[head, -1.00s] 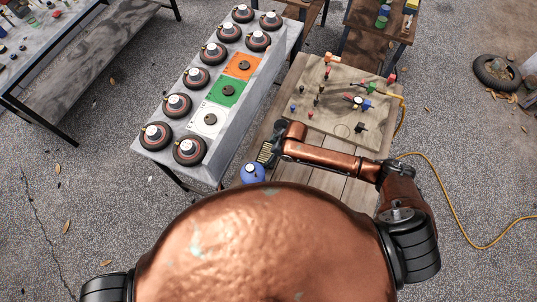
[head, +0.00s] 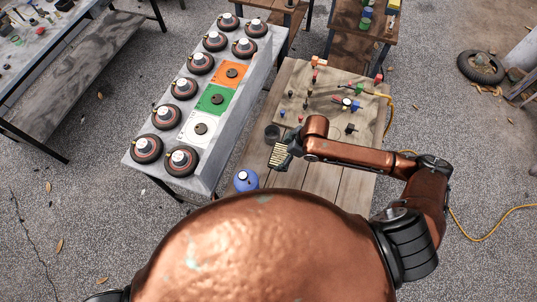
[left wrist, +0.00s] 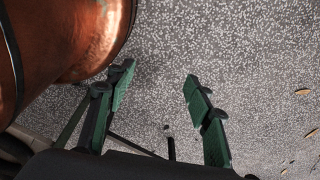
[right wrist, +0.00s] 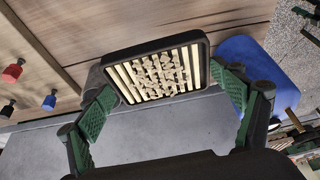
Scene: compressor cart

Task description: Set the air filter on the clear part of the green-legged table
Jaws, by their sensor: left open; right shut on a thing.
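The air filter (head: 279,156) is a black-framed panel with cream pleats and grey dirt. My right gripper (head: 289,149) is shut on it above the wooden plank table (head: 325,181). In the right wrist view the filter (right wrist: 155,73) sits between the two green-padded fingers, its pleated face towards the camera. My left gripper (left wrist: 158,82) is open and empty over speckled ground. I see no green legs clearly on any table, so I cannot tell which one is green-legged.
The grey table (head: 165,181) holds several discs.

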